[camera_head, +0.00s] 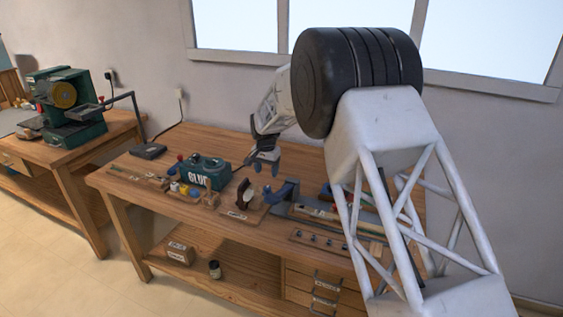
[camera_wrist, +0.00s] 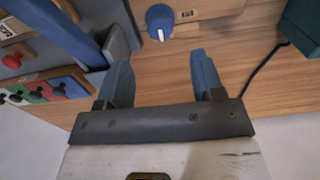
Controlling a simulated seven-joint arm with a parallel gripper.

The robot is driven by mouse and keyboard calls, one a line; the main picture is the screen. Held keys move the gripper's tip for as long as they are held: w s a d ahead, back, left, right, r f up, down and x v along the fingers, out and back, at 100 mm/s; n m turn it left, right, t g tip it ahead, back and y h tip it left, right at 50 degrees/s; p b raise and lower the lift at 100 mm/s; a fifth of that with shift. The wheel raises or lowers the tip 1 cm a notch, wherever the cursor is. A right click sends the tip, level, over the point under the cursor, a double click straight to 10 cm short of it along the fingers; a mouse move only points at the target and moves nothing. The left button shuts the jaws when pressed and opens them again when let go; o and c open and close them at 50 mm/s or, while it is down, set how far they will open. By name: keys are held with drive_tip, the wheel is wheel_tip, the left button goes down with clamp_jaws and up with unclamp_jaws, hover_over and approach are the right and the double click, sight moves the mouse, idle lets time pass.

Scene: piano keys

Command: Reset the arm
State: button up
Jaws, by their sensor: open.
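My gripper (camera_head: 263,168) hangs above the wooden workbench (camera_head: 228,205) near its back, to the right of the green glue box, in the head view. In the wrist view my gripper (camera_wrist: 160,62) shows two blue fingers spread apart with nothing between them, only bare wood beyond. A row of coloured keys (camera_wrist: 48,92), with white, green, red and dark ones, lies at the left in the wrist view, apart from the fingers. My arm hides part of the bench's right side in the head view.
The glue box (camera_head: 204,172) and small coloured items stand on the bench. A blue vise-like tool (camera_head: 283,193) is near the gripper. A blue knob (camera_wrist: 159,18) and a red button (camera_wrist: 12,62) show in the wrist view. A wall with windows (camera_head: 236,22) stands behind.

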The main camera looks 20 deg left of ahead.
drive_tip(key=s+d+r, duration=0.4)
drive_tip(key=d+r, duration=0.3)
drive_tip(key=d, duration=0.5)
drive_tip(key=s+d+r+t, duration=0.1)
drive_tip(key=s+d+r, duration=0.4)
drive_tip(key=d+r, duration=0.5)
drive_tip(key=s+d+r, duration=0.4)
drive_tip(key=d+r, duration=0.1)
drive_tip(key=d, duration=0.9)
drive_tip(key=s+d+r+t, duration=0.1)
drive_tip(key=s+d, duration=0.9)
drive_tip(key=s, duration=0.3)
drive_tip(key=s+d+r, duration=0.1)
drive_tip(key=s+d, duration=1)
drive_tip(key=s, duration=0.2)
drive_tip(key=s+d+f, duration=0.1)
drive_tip(key=s+f, duration=0.1)
drive_tip(key=s, duration=0.3)
drive_tip(key=s+d+f, duration=0.1)
drive_tip(key=s+d, duration=0.1)
drive_tip(key=s, duration=0.2)
drive_tip(key=shift+s+d+f+t, duration=0.3)
drive_tip(key=shift+s+f, duration=0.05)
